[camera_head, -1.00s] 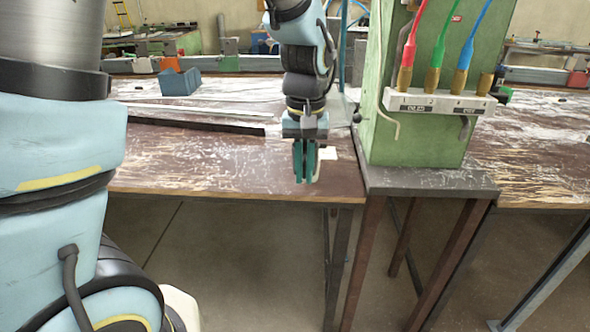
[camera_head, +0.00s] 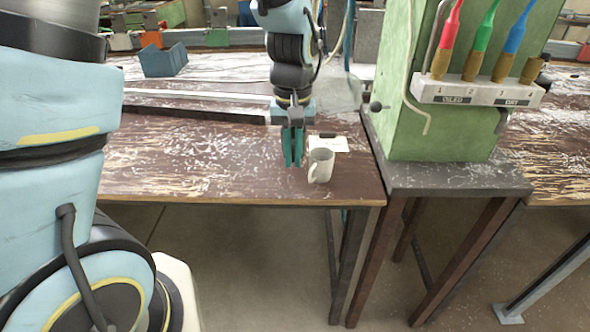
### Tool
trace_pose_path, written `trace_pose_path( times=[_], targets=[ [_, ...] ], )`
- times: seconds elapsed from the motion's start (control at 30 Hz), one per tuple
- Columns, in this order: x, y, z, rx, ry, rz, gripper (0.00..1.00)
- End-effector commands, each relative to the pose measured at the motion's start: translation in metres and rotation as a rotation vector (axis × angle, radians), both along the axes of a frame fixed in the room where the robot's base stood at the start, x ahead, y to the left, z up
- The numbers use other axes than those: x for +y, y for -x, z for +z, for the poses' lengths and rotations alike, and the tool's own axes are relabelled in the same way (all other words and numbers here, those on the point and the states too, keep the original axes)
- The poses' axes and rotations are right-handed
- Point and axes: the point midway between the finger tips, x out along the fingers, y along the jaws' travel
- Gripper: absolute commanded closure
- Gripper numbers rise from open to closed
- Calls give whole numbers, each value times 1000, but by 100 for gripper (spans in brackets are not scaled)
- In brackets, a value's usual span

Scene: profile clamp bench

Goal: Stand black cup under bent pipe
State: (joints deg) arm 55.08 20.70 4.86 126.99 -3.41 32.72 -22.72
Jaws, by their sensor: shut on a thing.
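My gripper (camera_head: 292,148) hangs over the near right part of the wooden bench (camera_head: 190,165), fingers pointing down. Its teal fingers are close together and closed; what is between them cannot be made out. A pale grey-white mug (camera_head: 321,165) stands upright just right of the fingertips, near the bench's front edge, with its handle toward the lower left. It looks apart from the fingers. I see no black cup.
A white card (camera_head: 328,144) lies behind the mug. Long bars (camera_head: 200,104) lie across the bench, with a blue block (camera_head: 163,60) further back. The cabinet stands on a dark stand (camera_head: 455,178) and bears a labelled strip (camera_head: 478,92) with coloured hoses. The bench's front left is clear.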

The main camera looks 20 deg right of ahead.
Motion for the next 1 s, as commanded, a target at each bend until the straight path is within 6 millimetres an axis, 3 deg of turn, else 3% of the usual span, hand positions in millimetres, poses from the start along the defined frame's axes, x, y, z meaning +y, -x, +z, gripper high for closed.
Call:
trace_pose_path(
  times=[0.5, 0.93, 0.97, 1.0],
  targets=[
    [1, 0, -60, 0, -1, 0, 100],
    [0, 0, -68, -1, 0, 0, 100],
    [0, 0, -66, 0, 1, 0, 87],
    [0, 0, -66, 0, 1, 0, 82]
  ],
)
